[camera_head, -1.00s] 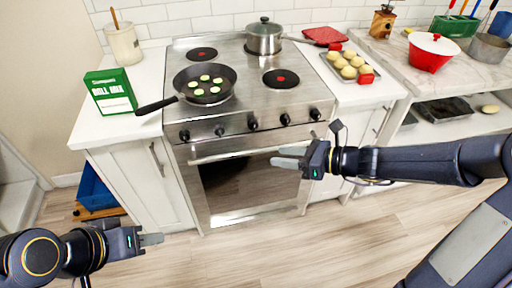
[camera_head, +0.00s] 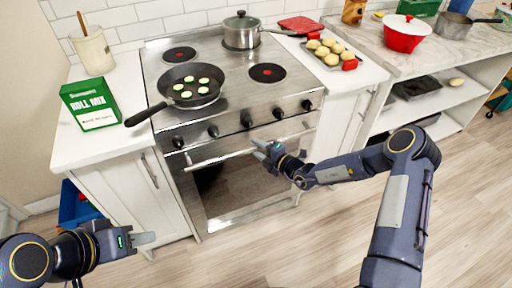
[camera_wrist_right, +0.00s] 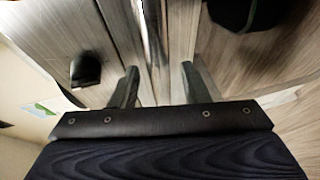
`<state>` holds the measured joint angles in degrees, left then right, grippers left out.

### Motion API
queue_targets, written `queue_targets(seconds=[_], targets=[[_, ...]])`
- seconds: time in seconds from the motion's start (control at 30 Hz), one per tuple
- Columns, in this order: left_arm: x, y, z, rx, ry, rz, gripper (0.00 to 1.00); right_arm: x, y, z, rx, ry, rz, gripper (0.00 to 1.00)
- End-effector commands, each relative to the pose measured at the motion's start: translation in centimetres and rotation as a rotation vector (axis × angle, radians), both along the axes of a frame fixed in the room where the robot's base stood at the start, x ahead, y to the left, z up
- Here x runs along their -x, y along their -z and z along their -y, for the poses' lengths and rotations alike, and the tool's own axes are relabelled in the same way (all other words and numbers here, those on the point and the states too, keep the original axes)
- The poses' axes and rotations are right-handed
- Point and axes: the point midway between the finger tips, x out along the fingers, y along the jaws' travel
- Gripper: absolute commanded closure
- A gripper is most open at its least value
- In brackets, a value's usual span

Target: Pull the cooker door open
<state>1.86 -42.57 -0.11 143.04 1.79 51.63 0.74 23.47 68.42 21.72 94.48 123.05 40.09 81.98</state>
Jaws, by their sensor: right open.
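The cooker (camera_head: 225,105) is steel, with a row of black knobs above its door (camera_head: 235,190). The door has a dark window and looks closed. Its long bar handle (camera_head: 215,158) runs across the top. My right gripper (camera_head: 260,150) is at the right half of the handle, open. In the right wrist view its two fingers (camera_wrist_right: 160,88) are apart, with a bright metal strip between and beyond them; I cannot tell if they touch the handle. My left gripper (camera_head: 146,239) is low at the left, away from the cooker; its finger gap is not clear.
A pan (camera_head: 190,88) with green slices and a lidded pot (camera_head: 241,32) stand on the cooktop. White cabinets flank the cooker, the left one (camera_head: 125,195) near my left gripper. A green box (camera_head: 92,104) stands on the left counter. The wood floor in front is clear.

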Motion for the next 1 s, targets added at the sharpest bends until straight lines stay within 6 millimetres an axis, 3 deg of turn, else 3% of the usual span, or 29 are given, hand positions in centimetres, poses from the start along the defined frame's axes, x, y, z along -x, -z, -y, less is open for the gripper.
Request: queue_targets(seconds=[0.43, 0.73, 1.0], targets=[[0.00, -0.07, 0.01, 0.000, 0.000, 0.000, 0.64, -1.08, 0.29, -0.96, 0.001, 0.000, 0.000, 0.59], [0.00, -0.06, 0.00, 0.000, 0.000, 0.000, 0.64, -1.06, 0.28, -0.95, 0.002, -0.001, 0.000, 0.98], [0.00, -0.04, 0.00, 0.000, 0.000, 0.000, 0.64, -0.94, 0.34, -0.90, 0.003, -0.002, 0.001, 1.00]])
